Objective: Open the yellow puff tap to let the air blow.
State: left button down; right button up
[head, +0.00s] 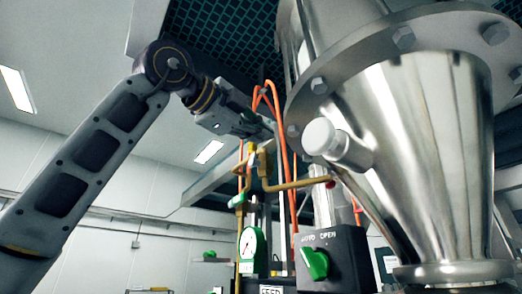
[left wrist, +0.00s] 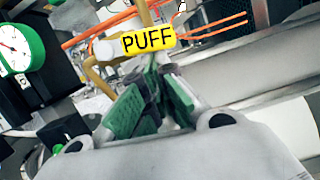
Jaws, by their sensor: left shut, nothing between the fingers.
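The yellow PUFF tag (left wrist: 148,40) shows in the left wrist view, just beyond my left gripper's fingertips (left wrist: 155,78). Brass-coloured pipe runs above and beside the tag. In the head view a small yellow piece (head: 251,148) on the brass pipework is probably the tap; its handle position cannot be told. My left gripper (head: 262,130) is beside and slightly above this pipework in the head view. Its green-padded fingers are shut with nothing between them. Whether they touch the tap cannot be told. My right gripper is not in view.
A large steel hopper (head: 415,130) fills the right side, with a white cylindrical part (head: 322,138) sticking out. Orange hoses (head: 283,140) rise close to the gripper. Below are a green-rimmed gauge (head: 249,246) and a control box with a green knob (head: 315,262).

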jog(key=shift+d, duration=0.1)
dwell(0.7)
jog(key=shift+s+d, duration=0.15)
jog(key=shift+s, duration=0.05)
